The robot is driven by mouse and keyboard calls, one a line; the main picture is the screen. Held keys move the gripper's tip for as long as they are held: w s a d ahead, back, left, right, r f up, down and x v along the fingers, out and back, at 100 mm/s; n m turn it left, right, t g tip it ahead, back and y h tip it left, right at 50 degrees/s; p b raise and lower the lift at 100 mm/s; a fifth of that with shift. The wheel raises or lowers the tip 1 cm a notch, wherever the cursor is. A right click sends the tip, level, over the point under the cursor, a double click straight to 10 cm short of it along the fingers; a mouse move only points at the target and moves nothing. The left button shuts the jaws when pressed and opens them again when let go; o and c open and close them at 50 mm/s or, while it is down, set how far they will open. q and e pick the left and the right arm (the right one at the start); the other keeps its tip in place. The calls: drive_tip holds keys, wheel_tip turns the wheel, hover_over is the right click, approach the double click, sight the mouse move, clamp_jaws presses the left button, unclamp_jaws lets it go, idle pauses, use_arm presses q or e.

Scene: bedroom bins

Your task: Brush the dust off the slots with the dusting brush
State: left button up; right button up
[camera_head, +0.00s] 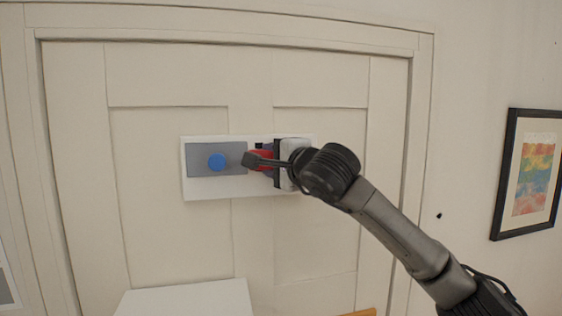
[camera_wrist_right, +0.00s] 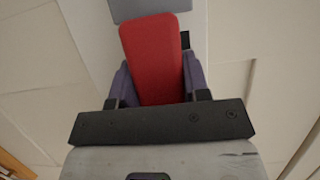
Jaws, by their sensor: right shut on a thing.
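My right gripper (camera_head: 262,160) is in front of a white panel (camera_head: 212,191) mounted on a pale panelled door. It is shut on a red piece, apparently the dusting brush's handle (camera_wrist_right: 152,58), with a purple-grey finger on each side. The red piece also shows in the head view (camera_head: 264,155). No bristles can be made out. On the panel's left part is a grey plate (camera_head: 199,151) with a round blue piece (camera_head: 217,162). My gripper and wrist cover the panel's right part. I cannot make out slots or dust. My left gripper is not in view.
A white flat-topped surface (camera_head: 187,300) stands below the panel at the bottom. A framed picture (camera_head: 536,178) hangs on the wall at the right. A wooden edge (camera_head: 362,313) shows at the bottom. The door left of the panel is clear.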

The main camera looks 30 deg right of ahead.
drive_tip(key=shift+w+a, duration=0.1)
drive_tip(key=shift+a, duration=0.2)
drive_tip(key=shift+c, duration=0.8)
drive_tip(key=shift+a, duration=0.15)
drive_tip(key=shift+s+d+b, duration=0.15)
drive_tip(key=shift+s+d, duration=0.15)
drive_tip(key=shift+d, duration=0.4)
drive_tip(key=shift+s+d+b, duration=0.2)
drive_tip(key=shift+s+d, duration=0.05)
drive_tip(key=shift+d, duration=0.5)
drive_tip(key=shift+s+d+b, duration=0.15)
drive_tip(key=shift+s+d, duration=0.15)
drive_tip(key=shift+d, duration=0.4)
drive_tip(key=shift+s+d, duration=0.3)
drive_tip(key=shift+d, duration=0.65)
drive_tip(key=shift+s+d, duration=0.25)
drive_tip(key=shift+d, duration=0.65)
drive_tip(key=s+b, duration=0.1)
drive_tip(key=s, duration=0.1)
drive_tip(key=s+a+b, duration=0.2)
drive_tip(key=s, duration=0.1)
drive_tip(key=shift+s, duration=0.3)
